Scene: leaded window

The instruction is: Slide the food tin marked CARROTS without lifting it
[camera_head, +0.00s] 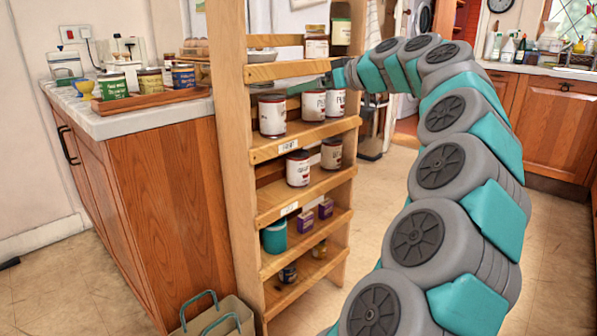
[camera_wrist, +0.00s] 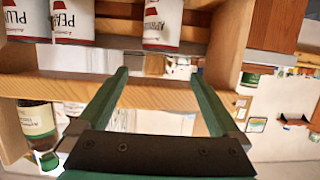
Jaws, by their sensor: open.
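No tin in view shows a readable CARROTS label. In the head view, three white-and-red tins stand on a shelf of the wooden rack: one at the left (camera_head: 272,116), one lettered PE (camera_head: 313,104) and one at the right (camera_head: 335,102). The wrist view is upside down and shows tins lettered PLU (camera_wrist: 15,20) and PEA (camera_wrist: 73,20), and a third tin (camera_wrist: 162,24) with unclear lettering. My gripper (camera_wrist: 157,76) is open and empty, its fingers apart near a shelf board, not touching a tin. In the head view my gripper (camera_head: 338,76) is partly hidden at the rack's right.
The wooden rack (camera_head: 232,140) has several shelves. Jars (camera_head: 316,43) stand on its upper shelf; a lower shelf holds two more tins (camera_head: 298,168). A counter (camera_head: 160,112) with a tray of tins stands at left. Open floor (camera_head: 60,280) lies in front.

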